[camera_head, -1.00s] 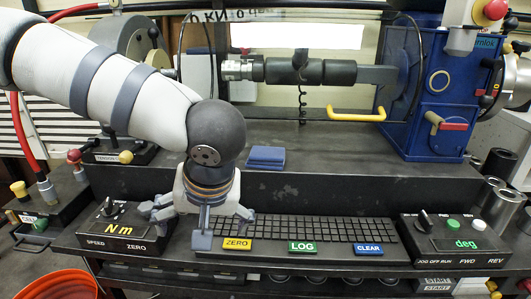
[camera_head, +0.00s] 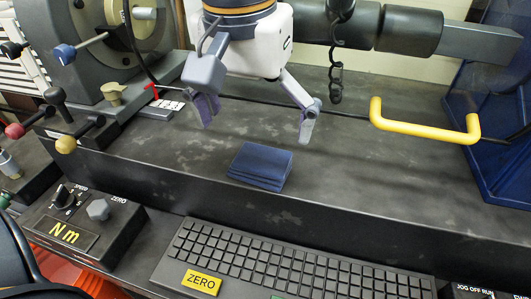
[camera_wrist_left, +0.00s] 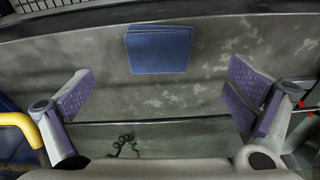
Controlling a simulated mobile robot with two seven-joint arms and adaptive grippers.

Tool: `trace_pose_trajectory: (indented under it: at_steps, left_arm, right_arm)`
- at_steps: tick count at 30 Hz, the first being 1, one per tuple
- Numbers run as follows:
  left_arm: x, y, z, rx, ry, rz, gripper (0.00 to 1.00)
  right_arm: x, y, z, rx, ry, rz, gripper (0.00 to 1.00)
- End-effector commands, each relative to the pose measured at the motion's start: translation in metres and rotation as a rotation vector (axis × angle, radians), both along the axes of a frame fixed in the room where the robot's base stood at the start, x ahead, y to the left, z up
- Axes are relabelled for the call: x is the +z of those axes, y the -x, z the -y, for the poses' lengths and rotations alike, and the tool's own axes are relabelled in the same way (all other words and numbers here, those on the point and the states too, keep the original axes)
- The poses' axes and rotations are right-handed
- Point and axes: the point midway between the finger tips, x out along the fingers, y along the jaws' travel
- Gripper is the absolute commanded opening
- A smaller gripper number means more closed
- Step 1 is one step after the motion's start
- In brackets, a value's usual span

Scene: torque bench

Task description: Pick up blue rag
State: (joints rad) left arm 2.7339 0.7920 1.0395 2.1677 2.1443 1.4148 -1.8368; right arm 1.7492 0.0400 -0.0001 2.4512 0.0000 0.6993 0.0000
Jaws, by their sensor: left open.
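The blue rag (camera_head: 261,166) is a folded dark blue stack lying flat on the grey bench top, near its front edge. It also shows in the left wrist view (camera_wrist_left: 158,49), at the top middle. My left gripper (camera_head: 256,118) is open and empty above the bench, behind the rag in the head view. In the left wrist view its two purple-padded fingers (camera_wrist_left: 165,95) stand wide apart, with the rag beyond the fingertips and between their lines. The gripper does not touch the rag. My right gripper is not seen.
A yellow handle (camera_head: 424,122) stands at the right, by a blue machine (camera_head: 494,135). A keyboard (camera_head: 285,262) and an Nm control box (camera_head: 85,225) sit lower in front. Levers stand at the left. The bench top around the rag is clear.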

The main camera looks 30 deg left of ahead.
Motion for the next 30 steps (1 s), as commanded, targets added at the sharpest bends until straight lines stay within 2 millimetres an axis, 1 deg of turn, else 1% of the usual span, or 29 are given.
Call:
trace_pose_trajectory:
  at_steps: [1, 5, 9, 12, 15, 20, 21, 23, 24, 27, 30]
  left_arm:
    - [-0.01, -0.001, 0.0, -0.001, -0.002, -0.004, 0.98]
    - [-0.026, -0.004, -0.001, 0.001, 0.0, -0.002, 0.98]
    - [-0.053, -0.007, -0.003, 0.0, -0.001, -0.005, 0.98]
    - [-0.069, -0.01, -0.003, 0.0, 0.0, -0.004, 0.98]
    - [-0.076, -0.012, -0.003, 0.001, 0.001, 0.0, 0.98]
    - [-0.076, -0.012, -0.003, 0.001, 0.001, 0.001, 0.98]
    - [-0.076, -0.012, -0.003, 0.001, 0.001, 0.001, 0.94]
    - [-0.076, -0.012, -0.003, 0.001, 0.001, 0.001, 0.8]
    - [-0.076, -0.012, -0.003, 0.001, 0.0, 0.001, 0.71]
    - [-0.076, -0.012, -0.003, 0.001, 0.0, 0.001, 0.51]
    - [-0.076, -0.012, -0.003, 0.001, 0.0, 0.0, 0.51]
  right_arm:
    - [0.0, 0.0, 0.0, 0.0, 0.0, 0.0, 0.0]
    - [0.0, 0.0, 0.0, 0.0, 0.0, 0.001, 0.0]
    - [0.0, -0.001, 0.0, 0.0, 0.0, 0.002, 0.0]
    - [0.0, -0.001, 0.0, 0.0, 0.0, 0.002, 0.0]
    - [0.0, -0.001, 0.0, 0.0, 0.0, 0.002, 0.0]
    - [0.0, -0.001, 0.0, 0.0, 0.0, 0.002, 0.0]
    - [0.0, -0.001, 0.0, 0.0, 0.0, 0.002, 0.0]
    - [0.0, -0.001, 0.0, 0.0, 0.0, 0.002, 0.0]
    - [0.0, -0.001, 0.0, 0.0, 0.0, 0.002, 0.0]
    - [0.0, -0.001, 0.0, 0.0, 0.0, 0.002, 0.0]
    - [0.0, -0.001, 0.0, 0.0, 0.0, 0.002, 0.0]
